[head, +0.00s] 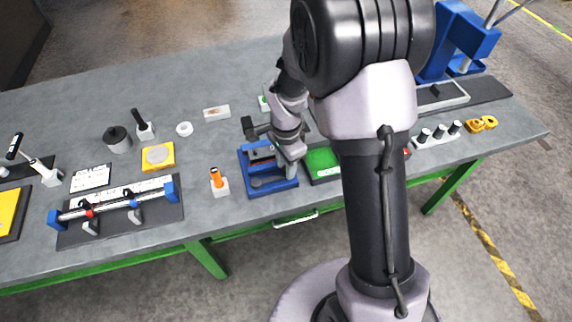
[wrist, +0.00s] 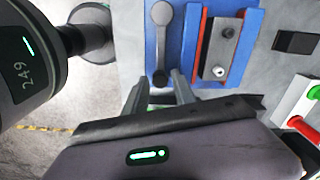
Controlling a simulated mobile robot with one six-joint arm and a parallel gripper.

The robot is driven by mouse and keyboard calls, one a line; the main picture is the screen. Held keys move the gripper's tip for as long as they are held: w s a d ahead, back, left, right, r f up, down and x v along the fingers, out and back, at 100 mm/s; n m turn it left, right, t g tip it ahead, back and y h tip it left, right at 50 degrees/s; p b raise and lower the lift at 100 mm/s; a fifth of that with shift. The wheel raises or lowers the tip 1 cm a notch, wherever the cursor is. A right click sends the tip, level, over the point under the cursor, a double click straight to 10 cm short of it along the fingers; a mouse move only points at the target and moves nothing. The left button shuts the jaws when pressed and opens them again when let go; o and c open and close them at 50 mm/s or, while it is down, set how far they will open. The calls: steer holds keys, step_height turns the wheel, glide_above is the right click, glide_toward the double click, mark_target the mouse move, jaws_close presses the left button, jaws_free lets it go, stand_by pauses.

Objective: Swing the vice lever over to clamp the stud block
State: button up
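The blue vice (head: 247,178) sits near the front edge of the bench, partly behind my arm. In the wrist view, its blue base (wrist: 177,30) carries a grey lever (wrist: 161,45) lying straight along the picture's vertical, with a pale round end at the top and a dark round end at the bottom. To its right, the metal stud block (wrist: 220,52) sits between the red-edged jaw and the blue jaw. My gripper (wrist: 160,90) is open, its fingers apart on either side of the lever's lower end. Contact with the lever cannot be told. The head view hides the fingertips.
A switch box with green and red buttons (wrist: 303,118) is at the right in the wrist view. An orange-handled item (head: 217,180) stands left of the vice, and a green tray (head: 322,160) lies to its right.

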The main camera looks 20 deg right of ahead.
jaws_close()
stand_by(1.2)
